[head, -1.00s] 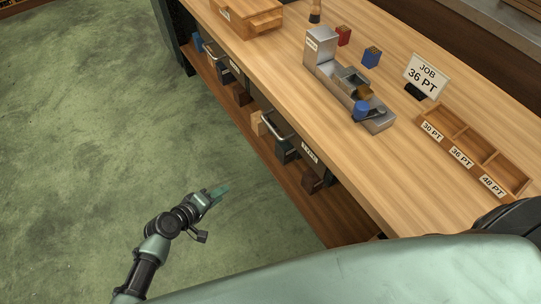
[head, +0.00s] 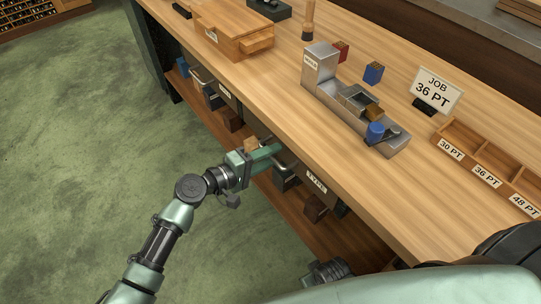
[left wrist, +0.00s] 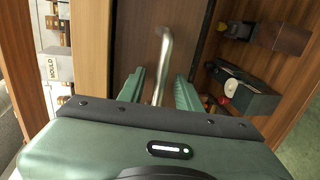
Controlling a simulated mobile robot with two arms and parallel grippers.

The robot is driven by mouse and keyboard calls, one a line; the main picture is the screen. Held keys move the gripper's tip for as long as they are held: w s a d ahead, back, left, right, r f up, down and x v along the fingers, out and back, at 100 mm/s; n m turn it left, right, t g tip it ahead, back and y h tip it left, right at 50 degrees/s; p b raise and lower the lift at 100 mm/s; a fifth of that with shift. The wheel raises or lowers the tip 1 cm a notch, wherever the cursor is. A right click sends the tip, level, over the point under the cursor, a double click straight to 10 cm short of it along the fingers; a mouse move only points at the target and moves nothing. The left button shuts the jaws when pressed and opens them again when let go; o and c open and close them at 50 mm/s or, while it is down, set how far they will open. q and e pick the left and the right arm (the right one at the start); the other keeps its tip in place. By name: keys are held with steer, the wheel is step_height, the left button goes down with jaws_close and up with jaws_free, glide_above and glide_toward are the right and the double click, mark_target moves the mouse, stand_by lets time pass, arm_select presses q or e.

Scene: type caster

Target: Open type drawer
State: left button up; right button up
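The type drawer is in the bench front, with a label reading TYPE (head: 317,183). Its metal bar handle (head: 284,160) shows beside my left gripper (head: 268,155). In the left wrist view, the handle (left wrist: 163,50) stands out from a dark brown drawer front (left wrist: 136,42). The two green fingers of my left gripper (left wrist: 160,88) are apart, with the handle's near end showing between them. Whether a finger touches it I cannot tell. The drawer appears shut.
The wooden bench top (head: 290,90) carries a metal casting device (head: 355,100), a JOB 36 PT sign (head: 437,90), a labelled sorting tray (head: 487,160) and a wooden box (head: 232,38). A lower shelf (head: 290,215) holds several small items. The green floor at left is clear.

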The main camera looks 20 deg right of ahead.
arm_select(q)
steer(key=shift+c, duration=0.2)
jaws_close()
stand_by(1.3)
